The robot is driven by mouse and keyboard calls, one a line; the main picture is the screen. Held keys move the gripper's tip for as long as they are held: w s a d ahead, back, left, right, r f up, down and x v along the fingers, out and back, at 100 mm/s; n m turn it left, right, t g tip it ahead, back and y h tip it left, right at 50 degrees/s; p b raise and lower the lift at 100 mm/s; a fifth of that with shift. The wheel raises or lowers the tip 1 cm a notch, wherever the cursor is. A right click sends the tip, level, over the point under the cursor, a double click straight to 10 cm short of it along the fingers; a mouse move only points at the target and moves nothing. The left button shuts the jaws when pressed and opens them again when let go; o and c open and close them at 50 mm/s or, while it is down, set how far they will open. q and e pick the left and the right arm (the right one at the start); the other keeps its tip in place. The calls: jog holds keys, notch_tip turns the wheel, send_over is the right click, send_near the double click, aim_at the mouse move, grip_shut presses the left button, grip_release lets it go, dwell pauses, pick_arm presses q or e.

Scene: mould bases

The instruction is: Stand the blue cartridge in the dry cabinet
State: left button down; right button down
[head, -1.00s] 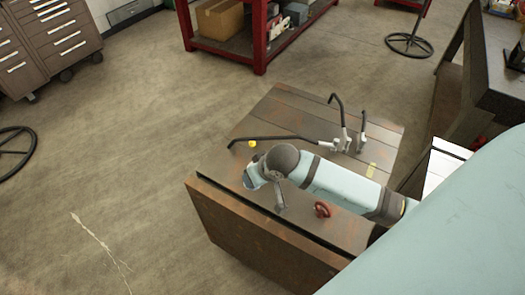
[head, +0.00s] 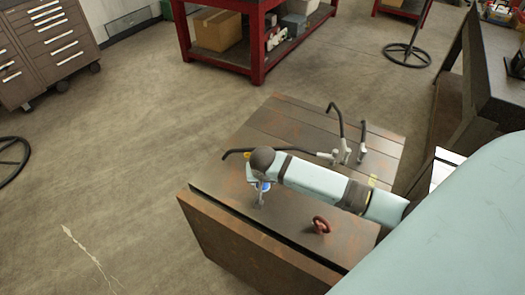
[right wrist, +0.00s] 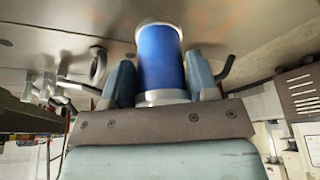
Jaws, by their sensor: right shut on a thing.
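The blue cartridge (right wrist: 161,58), a blue cylinder with pale ends, stands out between the two fingers of my right gripper (right wrist: 161,82) in the right wrist view. The fingers are shut on its sides. In the head view only a small blue and white part of the cartridge (head: 262,186) shows under the end of my right arm, above the rusty brown metal top. My right gripper is mostly hidden there by the arm. My left gripper is not in view. I cannot tell for certain which thing is the dry cabinet.
The rusty metal top (head: 290,222) carries bent black hoses (head: 340,125) behind my arm and a red ring-shaped handle (head: 320,226) in front. A brown panel (head: 245,240) stands along its front edge. A red shelf (head: 258,50) stands behind. The floor (head: 110,160) to the left is clear.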

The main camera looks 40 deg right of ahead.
jog(key=shift+f, duration=2.9)
jog(key=shift+c, duration=2)
grip_release()
jog(key=shift+f, duration=0.1)
